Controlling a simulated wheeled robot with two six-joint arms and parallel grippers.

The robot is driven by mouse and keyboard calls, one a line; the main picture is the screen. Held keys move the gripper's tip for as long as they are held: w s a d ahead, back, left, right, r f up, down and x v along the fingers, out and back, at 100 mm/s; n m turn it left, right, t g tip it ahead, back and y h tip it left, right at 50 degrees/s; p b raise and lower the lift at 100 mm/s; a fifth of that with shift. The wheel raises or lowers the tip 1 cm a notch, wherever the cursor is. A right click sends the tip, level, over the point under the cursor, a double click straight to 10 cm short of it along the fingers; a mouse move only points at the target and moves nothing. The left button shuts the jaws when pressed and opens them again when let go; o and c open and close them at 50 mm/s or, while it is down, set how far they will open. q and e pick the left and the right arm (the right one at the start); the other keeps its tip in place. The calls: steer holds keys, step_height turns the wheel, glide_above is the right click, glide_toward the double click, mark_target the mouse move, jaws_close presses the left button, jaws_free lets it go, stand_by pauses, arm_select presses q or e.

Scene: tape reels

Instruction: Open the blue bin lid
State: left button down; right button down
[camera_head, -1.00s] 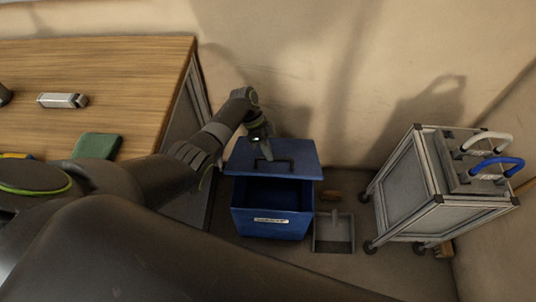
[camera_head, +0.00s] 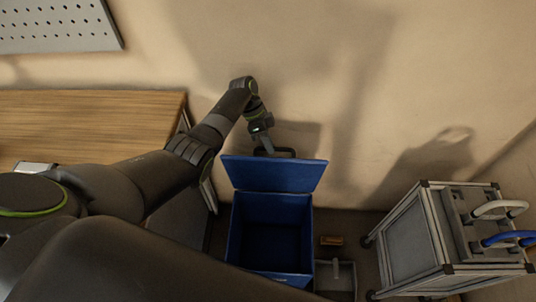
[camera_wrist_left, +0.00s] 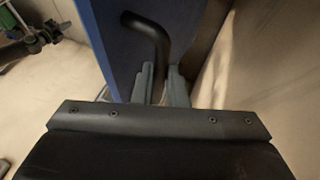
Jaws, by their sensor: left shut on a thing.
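The blue bin (camera_head: 270,232) stands on the floor against the wall, and its dark inside shows from above. Its blue lid (camera_head: 274,174) is raised and stands steeply at the back of the bin. My left gripper (camera_head: 267,148) is at the lid's upper edge, shut on the black lid handle (camera_head: 284,152). In the left wrist view, the fingers (camera_wrist_left: 162,88) close around one leg of the bent black handle (camera_wrist_left: 152,32), beside the blue lid face (camera_wrist_left: 115,45). My right gripper is not in view.
A grey metal cart (camera_head: 415,240) with white and blue handles stands to the right. A grey dustpan (camera_head: 335,278) and a small brown block (camera_head: 331,240) lie on the floor beside the bin. A wooden table (camera_head: 90,125) is at the left. The wall is close behind the lid.

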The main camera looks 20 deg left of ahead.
arm_select(q)
steer(key=shift+w+a+f+b, duration=0.35)
steer(key=shift+w+f, duration=0.1)
steer(key=shift+f, duration=0.1)
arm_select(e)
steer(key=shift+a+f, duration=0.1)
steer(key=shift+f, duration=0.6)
arm_select(q)
steer(key=c, duration=1.7)
jaws_free()
steer(key=shift+w+d, duration=0.1)
steer(key=shift+o, duration=1.2)
steer(key=shift+w, duration=0.25)
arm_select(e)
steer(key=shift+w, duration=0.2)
arm_select(q)
steer(key=shift+r, duration=0.15)
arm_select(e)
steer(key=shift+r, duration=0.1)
arm_select(q)
step_height(320, 180, up, 10)
steer(key=p, duration=0.1)
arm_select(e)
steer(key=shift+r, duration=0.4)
